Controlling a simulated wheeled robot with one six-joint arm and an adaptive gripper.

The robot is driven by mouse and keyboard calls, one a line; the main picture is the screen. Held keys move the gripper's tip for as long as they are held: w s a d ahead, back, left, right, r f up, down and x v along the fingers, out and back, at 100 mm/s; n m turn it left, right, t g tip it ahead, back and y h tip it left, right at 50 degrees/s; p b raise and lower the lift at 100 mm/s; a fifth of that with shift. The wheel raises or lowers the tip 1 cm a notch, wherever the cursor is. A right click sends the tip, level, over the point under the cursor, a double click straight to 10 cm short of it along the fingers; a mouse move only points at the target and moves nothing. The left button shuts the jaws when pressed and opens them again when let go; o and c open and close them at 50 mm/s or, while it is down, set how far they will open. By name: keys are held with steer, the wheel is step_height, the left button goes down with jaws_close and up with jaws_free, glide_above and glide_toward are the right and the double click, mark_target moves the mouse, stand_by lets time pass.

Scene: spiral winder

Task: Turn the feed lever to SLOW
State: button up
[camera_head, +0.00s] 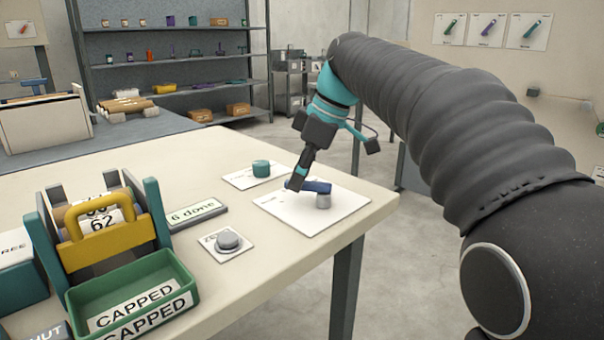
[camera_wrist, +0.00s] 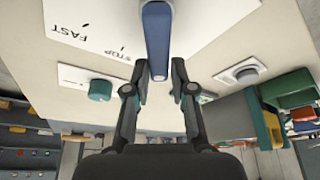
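The feed lever (camera_head: 311,186) is a blue bar over a white plate (camera_head: 305,215), with a grey round post (camera_head: 323,201) under its right end. The wrist view shows the lever (camera_wrist: 157,35) pointing down from the top edge, with FAST and STOP (camera_wrist: 113,55) printed to its left. The lever's end lies to the right of the STOP mark. SLOW is not readable in either view. My gripper (camera_wrist: 159,75) is open, with its fingertips on either side of the lever's free end and gaps showing. In the head view my gripper (camera_head: 300,188) reaches down to the lever's left end.
A teal knob (camera_head: 261,168) on a white card stands behind the plate. A grey button (camera_head: 228,240) and a "6 done" sign (camera_head: 194,213) lie to the left. A green CAPPED tray (camera_head: 178,265) and a yellow-handled rack (camera_head: 98,240) stand at front left. The table's right edge is close.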

mark_target(327, 185)
steer(key=shift+o, duration=1.2)
steer(key=shift+r, duration=0.1)
steer(key=shift+d+r, duration=0.2)
steer(key=shift+r, duration=0.1)
steer(key=v, duration=1.1)
steer(key=shift+s, duration=0.15)
steer(key=s+d+f+m+t+h, duration=0.1)
steer(key=s+d+f+m, duration=0.3)
steer(key=s+f, duration=0.3)
steer(key=s+d+f+m+t+h, duration=0.2)
steer(key=s+d+f+m, duration=0.2)
steer(key=f, duration=0.8)
steer(key=s+d+f+m+t+h, duration=0.1)
steer(key=s+d+f+m, duration=0.3)
steer(key=s+f+m, duration=0.4)
steer(key=s+f+t, duration=0.1)
steer(key=s+f, duration=0.1)
steer(key=s, duration=0.1)
steer(key=shift+s+d+f, duration=0.3)
steer(key=shift+s+d, duration=0.1)
